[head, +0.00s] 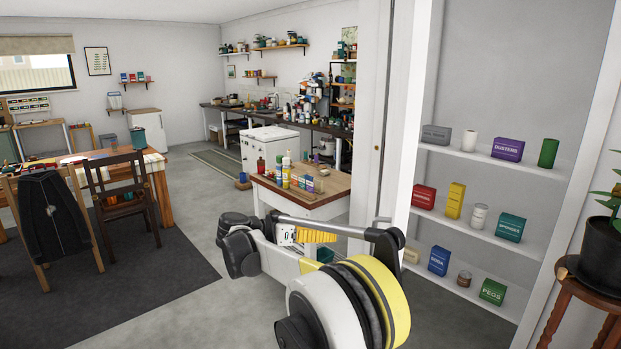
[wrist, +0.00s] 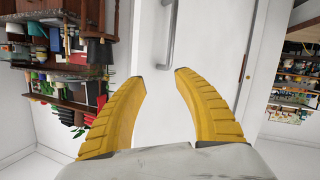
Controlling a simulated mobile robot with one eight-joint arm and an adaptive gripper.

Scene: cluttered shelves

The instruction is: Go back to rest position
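My gripper (wrist: 159,76) shows in the wrist view with its two yellow ribbed fingers apart and nothing between them. Beyond the fingers is a white door or panel (wrist: 150,112) with a metal handle (wrist: 168,35); the fingers look apart from it. In the head view my arm is bent in front of my body, and the yellow fingers of my gripper (head: 318,237) show partly behind an arm link. No object is seen in the grip.
A white shelf unit (head: 480,230) with boxes and cans stands at the right, beside a potted plant (head: 605,235) on a wooden stool. A wood-topped cabinet (head: 325,192) with bottles stands just beyond my arm. A table with chairs (head: 128,195) is at the left. Grey floor (head: 190,290) is clear between.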

